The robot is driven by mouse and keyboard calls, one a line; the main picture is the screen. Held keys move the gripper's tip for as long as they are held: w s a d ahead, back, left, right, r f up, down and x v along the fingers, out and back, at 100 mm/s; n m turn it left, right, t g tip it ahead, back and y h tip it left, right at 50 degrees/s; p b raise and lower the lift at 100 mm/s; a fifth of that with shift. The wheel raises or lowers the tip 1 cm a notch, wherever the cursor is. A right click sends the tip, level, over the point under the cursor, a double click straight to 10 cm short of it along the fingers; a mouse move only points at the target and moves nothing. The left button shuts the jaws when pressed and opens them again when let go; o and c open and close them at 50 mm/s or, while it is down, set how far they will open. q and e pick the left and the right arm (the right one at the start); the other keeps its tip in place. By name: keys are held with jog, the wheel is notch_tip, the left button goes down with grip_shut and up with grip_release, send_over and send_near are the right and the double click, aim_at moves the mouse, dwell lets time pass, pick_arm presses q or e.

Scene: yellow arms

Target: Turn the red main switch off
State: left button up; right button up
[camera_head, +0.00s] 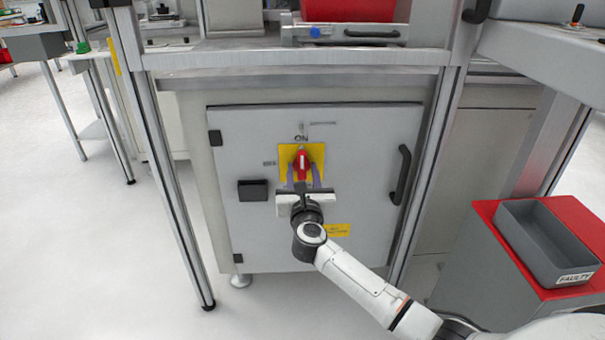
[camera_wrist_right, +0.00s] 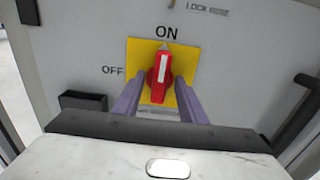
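The red main switch (camera_head: 301,163) sits on a yellow plate (camera_head: 286,154) on the grey cabinet door. Its handle stands upright, with its white mark pointing up at ON; OFF is printed to the left. In the right wrist view the red switch (camera_wrist_right: 158,78) is between the finger tips. My right gripper (camera_head: 302,177) is open, one purple finger on each side of the handle's lower part. In the right wrist view the gripper (camera_wrist_right: 157,88) shows gaps beside the handle; contact cannot be told. My left gripper is not in view.
The cabinet door (camera_head: 375,125) has a black handle (camera_head: 401,174) at right and a black box (camera_head: 252,190) at left. A metal frame post (camera_head: 165,170) stands left of the cabinet. A grey FAULTY bin (camera_head: 548,240) sits on a red-topped box at right.

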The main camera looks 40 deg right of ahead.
jog(key=shift+c, duration=0.5)
grip_shut()
